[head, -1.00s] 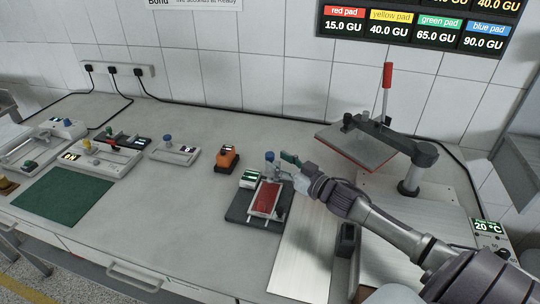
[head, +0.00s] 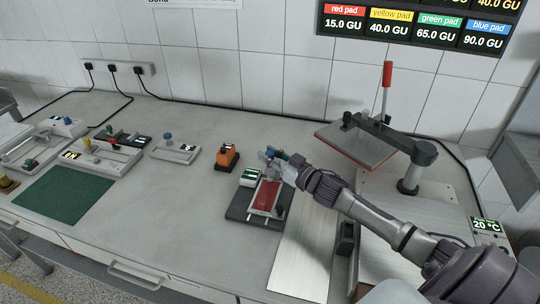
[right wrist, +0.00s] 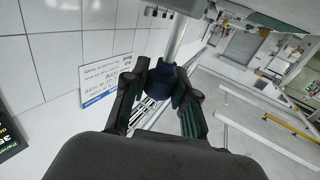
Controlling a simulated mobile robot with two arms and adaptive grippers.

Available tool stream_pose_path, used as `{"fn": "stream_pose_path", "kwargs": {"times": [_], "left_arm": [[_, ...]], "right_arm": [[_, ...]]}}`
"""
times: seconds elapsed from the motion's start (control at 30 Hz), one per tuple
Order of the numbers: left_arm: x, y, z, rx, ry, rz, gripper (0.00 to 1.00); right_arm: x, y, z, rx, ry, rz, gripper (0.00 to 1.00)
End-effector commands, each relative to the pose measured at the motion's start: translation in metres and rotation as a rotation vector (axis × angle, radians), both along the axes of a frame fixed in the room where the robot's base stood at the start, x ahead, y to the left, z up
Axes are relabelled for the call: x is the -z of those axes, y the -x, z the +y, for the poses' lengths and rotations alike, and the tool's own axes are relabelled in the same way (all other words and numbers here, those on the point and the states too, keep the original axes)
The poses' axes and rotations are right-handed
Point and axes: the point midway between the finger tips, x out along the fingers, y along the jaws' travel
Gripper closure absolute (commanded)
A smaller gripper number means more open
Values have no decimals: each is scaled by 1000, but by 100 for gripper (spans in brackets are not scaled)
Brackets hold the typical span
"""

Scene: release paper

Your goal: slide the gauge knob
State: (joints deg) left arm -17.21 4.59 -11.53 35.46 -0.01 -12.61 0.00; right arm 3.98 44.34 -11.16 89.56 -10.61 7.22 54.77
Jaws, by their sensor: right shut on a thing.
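The gauge (head: 238,208) is a dark-based device on the bench with a red pad (head: 265,196) and a small green-and-white display (head: 251,176). My right gripper (head: 271,156) is at the gauge's far end, coming in from the right. In the right wrist view its two dark fingers are shut on a dark blue knob (right wrist: 160,82), which sits on a metal rod (right wrist: 176,42). My left gripper is in neither view.
An orange device (head: 227,157) stands close left of the gauge. A press with a red-handled lever (head: 387,77) and a raised plate (head: 362,143) stands to the right. A grey device with a blue knob (head: 175,149) and a green mat (head: 65,192) lie further left.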

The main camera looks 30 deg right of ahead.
Motion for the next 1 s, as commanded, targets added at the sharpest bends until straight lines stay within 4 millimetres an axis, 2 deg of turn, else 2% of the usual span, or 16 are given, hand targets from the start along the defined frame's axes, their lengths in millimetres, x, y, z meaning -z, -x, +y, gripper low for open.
{"fn": "stream_pose_path", "kwargs": {"times": [0.23, 0.47, 0.7, 0.73, 0.9, 1.0], "left_arm": [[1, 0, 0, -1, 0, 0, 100], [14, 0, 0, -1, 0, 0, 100], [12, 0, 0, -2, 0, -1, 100], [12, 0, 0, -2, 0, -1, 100], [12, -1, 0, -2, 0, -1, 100], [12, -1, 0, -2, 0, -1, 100]], "right_arm": [[1, 0, 0, 0, 0, 0, 100], [28, 0, 0, 1, -1, 1, 100], [27, 0, 0, 1, 0, 1, 100], [27, 0, 0, 1, 0, 2, 71], [27, 0, 0, 1, 0, 1, 46], [26, 0, 0, 0, 0, 1, 46]]}}
